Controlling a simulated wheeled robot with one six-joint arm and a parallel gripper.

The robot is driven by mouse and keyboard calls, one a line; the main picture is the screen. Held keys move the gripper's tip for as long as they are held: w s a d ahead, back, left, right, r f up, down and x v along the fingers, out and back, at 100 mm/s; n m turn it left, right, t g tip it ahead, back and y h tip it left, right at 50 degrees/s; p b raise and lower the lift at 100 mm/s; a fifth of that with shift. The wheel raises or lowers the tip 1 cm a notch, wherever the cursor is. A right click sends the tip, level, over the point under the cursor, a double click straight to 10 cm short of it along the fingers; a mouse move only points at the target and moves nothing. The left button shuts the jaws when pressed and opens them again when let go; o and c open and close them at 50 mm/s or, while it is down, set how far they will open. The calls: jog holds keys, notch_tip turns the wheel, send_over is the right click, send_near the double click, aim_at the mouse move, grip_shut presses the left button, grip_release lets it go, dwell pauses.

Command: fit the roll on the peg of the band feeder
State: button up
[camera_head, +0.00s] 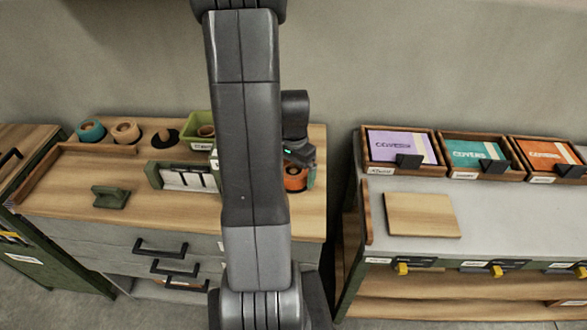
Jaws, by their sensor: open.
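An orange roll (296,180) shows at the right part of the wooden worktop, just right of my arm and partly hidden by it. A green part beside it may be the band feeder, but my arm hides most of it and I cannot make out its peg. My gripper (300,158) is open, directly over the orange roll; its fingertips are mostly hidden, so I cannot tell whether they touch it. At the back left stand a teal roll (90,130) and a tan roll (126,131). Right of them is a black disc (165,137) with a brown knob and no roll around it.
A green bin (197,121) with a brown round thing stands at the back. At right, a grey counter holds cover trays (404,147) and a wooden board (423,214).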

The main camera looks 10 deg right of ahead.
jog(key=shift+r, duration=0.1)
jog(key=shift+r+p, duration=0.35)
jog(key=shift+r, duration=0.2)
notch_tip(320, 180, up, 12)
jog(key=shift+f, duration=0.25)
notch_tip(320, 180, down, 13)
jog(key=shift+b, duration=0.4)
jog(key=shift+r+p, duration=0.3)
jog(key=shift+r, duration=0.1)
jog(key=shift+f, duration=0.15)
